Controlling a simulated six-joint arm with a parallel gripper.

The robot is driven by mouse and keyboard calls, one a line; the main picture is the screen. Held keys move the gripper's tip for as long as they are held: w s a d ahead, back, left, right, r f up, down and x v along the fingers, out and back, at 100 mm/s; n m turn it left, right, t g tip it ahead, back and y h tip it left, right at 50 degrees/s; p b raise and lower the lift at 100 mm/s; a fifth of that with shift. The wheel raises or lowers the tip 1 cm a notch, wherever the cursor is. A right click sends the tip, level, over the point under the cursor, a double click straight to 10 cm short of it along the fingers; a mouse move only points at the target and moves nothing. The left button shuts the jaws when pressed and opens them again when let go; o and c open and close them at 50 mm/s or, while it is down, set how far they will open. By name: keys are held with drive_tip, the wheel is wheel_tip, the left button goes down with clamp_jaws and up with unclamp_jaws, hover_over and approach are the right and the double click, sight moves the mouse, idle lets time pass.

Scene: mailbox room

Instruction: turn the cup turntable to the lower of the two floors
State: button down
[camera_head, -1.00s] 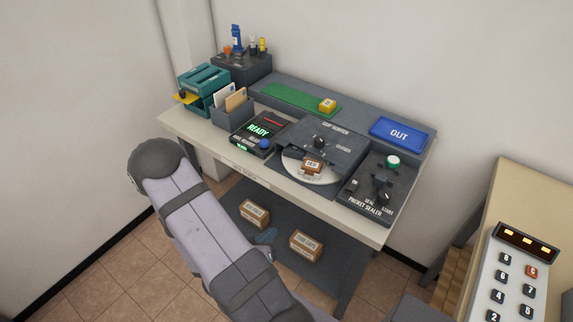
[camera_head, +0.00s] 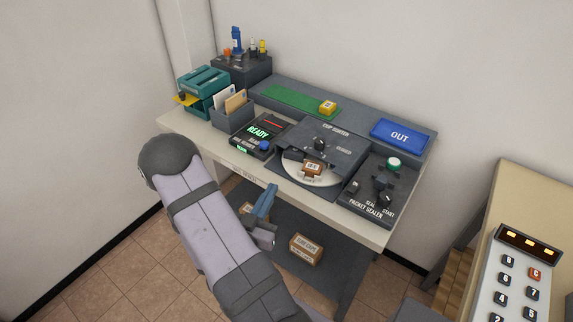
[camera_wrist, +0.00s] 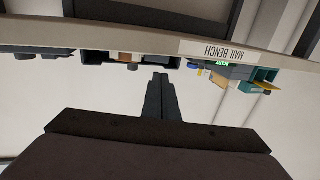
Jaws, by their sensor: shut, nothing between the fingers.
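The cup turntable (camera_head: 296,172) is a pale round disc in the grey unit (camera_head: 326,146) on the bench, partly under the unit's cover. A small brown piece with a white label (camera_head: 312,168) stands at its open front; its print is too small to read. My gripper (camera_head: 265,197) is shut and empty, in front of the bench's front edge and apart from the turntable. In the wrist view, upside down, the shut fingers (camera_wrist: 158,92) point at the bench edge, near a brown block (camera_wrist: 125,57).
The READY panel (camera_head: 260,133) with a blue knob is left of the turntable unit. The packet sealer (camera_head: 370,193), with raised controls, is right. The bench's front edge (camera_head: 340,223) lies between gripper and turntable. A lower shelf holds boxes (camera_head: 306,249). A keypad (camera_head: 515,275) stands right.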

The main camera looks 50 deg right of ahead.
drive_tip(key=b, duration=0.2)
approach(285, 154)
drive_tip(key=d, duration=0.5)
drive_tip(key=shift+s+r, duration=0.1)
drive_tip(key=shift+s, duration=0.2)
drive_tip(key=shift+x, duration=0.85)
drive_tip(key=shift+w+d+b, duration=0.55)
drive_tip(key=shift+w+d, duration=0.35)
drive_tip(key=shift+w, duration=0.25)
drive_tip(key=shift+a, duration=0.1)
drive_tip(key=a+b, duration=0.1)
drive_tip(key=a, duration=1.3)
drive_tip(key=shift+w+b, duration=0.35)
